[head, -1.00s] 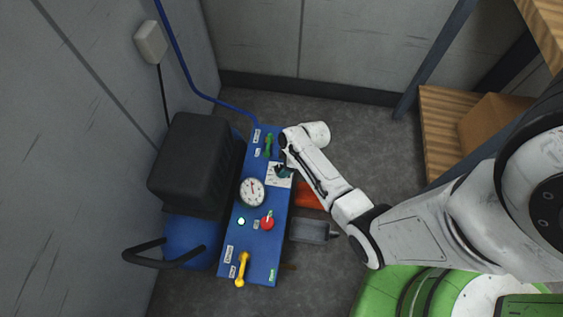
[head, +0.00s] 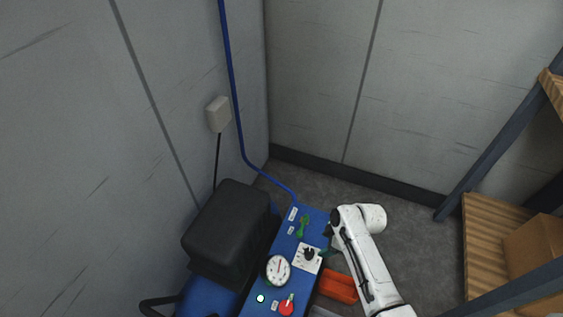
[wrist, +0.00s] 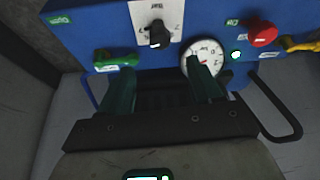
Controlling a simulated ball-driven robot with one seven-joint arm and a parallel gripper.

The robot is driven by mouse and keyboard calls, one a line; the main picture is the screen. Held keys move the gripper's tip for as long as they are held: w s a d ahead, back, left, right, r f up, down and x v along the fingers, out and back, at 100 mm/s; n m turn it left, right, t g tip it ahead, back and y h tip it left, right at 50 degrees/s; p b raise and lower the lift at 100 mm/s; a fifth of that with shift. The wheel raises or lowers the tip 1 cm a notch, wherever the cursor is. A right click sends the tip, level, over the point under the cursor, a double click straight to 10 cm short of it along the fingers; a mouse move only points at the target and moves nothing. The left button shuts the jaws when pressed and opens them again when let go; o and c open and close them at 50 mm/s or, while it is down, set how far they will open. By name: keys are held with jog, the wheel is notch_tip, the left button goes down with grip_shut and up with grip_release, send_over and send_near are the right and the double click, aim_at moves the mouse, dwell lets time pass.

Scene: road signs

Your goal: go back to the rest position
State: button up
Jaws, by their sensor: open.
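My gripper (wrist: 162,72) is open and empty, its two dark teal fingers apart in the wrist view. It points at the blue panel (wrist: 90,40) from a short distance. A black rotary knob (wrist: 157,33) on a white dial plate shows just beyond the fingers, with a gap visible between. In the head view the knob (head: 309,254) lies just left of my white wrist, and my fingers are mostly hidden there.
The panel carries a green lever (head: 303,226), a round gauge (head: 278,269) and a red knob (head: 287,306). A black box (head: 228,232) stands left of it. An orange tray (head: 339,286) lies to its right. Wooden shelving (head: 481,240) stands at the right, with floor between.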

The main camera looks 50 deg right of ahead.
jog(key=s+a+r+m+g+h, duration=0.1)
jog(key=s+a+r+m+g, duration=0.15)
jog(key=s+a+r, duration=0.4)
jog(key=s+a+r+m+g+h, duration=0.1)
jog(key=s+a+r+m, duration=0.2)
jog(key=a+r, duration=0.6)
notch_tip(320, 180, up, 15)
jog(key=d+p, duration=0.2)
jog(key=p, duration=1.2)
jog(key=shift+r+p, duration=0.15)
jog(key=shift+p, duration=0.15)
